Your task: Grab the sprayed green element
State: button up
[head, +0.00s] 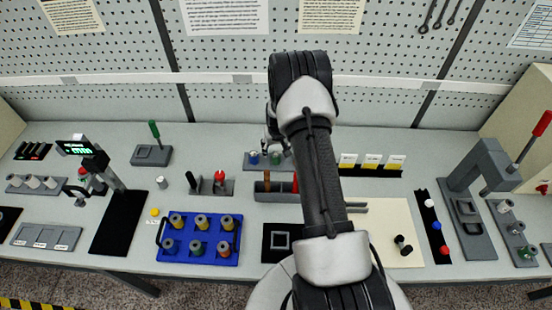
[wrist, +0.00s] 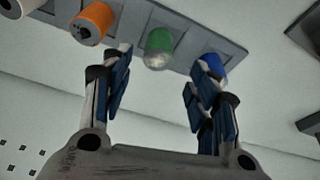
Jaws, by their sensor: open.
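The green element (wrist: 159,42) is a short cylinder with a pale, speckled end. It sits on a grey rack (wrist: 196,27) in the wrist view, between an orange element (wrist: 93,23) and a blue element (wrist: 213,64). My gripper (wrist: 162,72) is open and empty. In the picture, its two fingers lie left and right of the green element, with no visible contact; the right finger partly covers the blue element. In the head view the green element (head: 275,158) shows beside my gripper (head: 270,146), and my arm hides the rack's right part.
A white element (wrist: 14,8) is at the wrist view's upper left corner. In the head view, a tool holder (head: 265,196) stands in front of the rack and a blue spool tray (head: 170,222) lies front left. Cards (head: 371,161) stand to the right. Bench behind the rack is clear.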

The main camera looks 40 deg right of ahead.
aim_at(276, 155)
jog(key=x, duration=0.4)
jog(key=shift+s+d+f, duration=0.1)
jog(key=shift+s+f, duration=0.05)
jog(key=shift+c, duration=0.3)
jog(key=c, duration=1.1)
